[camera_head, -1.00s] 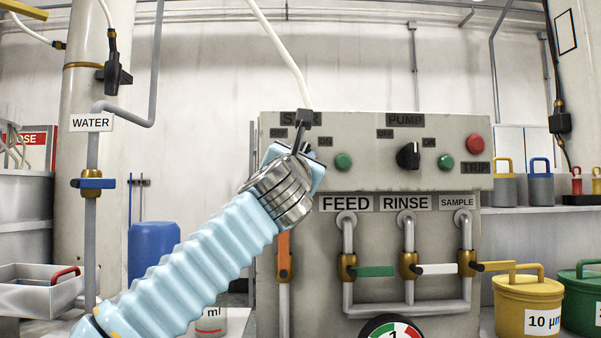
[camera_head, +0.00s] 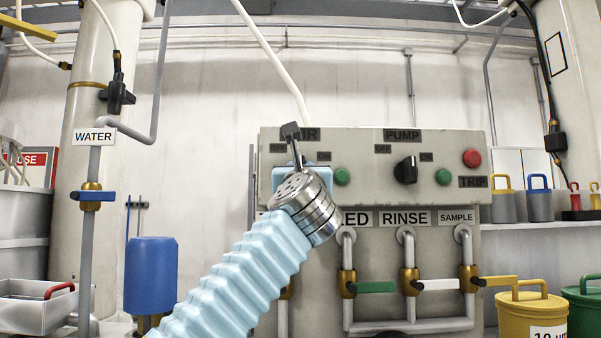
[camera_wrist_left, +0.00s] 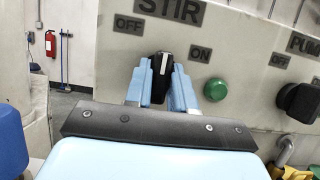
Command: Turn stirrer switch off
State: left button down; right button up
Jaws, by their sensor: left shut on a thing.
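The stirrer switch is a black knob (camera_wrist_left: 160,88) with a white pointer mark, on the grey panel (camera_head: 360,185) under the STIR label (camera_wrist_left: 172,8). Its pointer is nearly upright in the left wrist view, between the OFF label (camera_wrist_left: 128,23) and the ON label (camera_wrist_left: 200,53). My left gripper (camera_wrist_left: 161,78) has its light blue fingers on both sides of the knob and is shut on it. In the head view my left gripper (camera_head: 291,174) is in front of the panel's left part and hides the knob. My right gripper is in neither view.
A green button (camera_wrist_left: 215,90) sits close right of the fingers. Further right are the PUMP knob (camera_head: 405,170), another green button (camera_head: 444,177) and a red button (camera_head: 472,157). Pipes with valve handles (camera_head: 376,287) run below. A white hose (camera_head: 270,55) hangs above.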

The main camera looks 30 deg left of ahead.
pick_arm(q)
jog(key=c, duration=1)
grip_release()
jog(key=shift+c, duration=0.2)
jog(key=b+v, duration=0.5)
jog(key=v, duration=0.8)
jog(key=shift+s+d, duration=0.25)
jog(key=shift+s, duration=0.1)
jog(key=shift+f, duration=0.15)
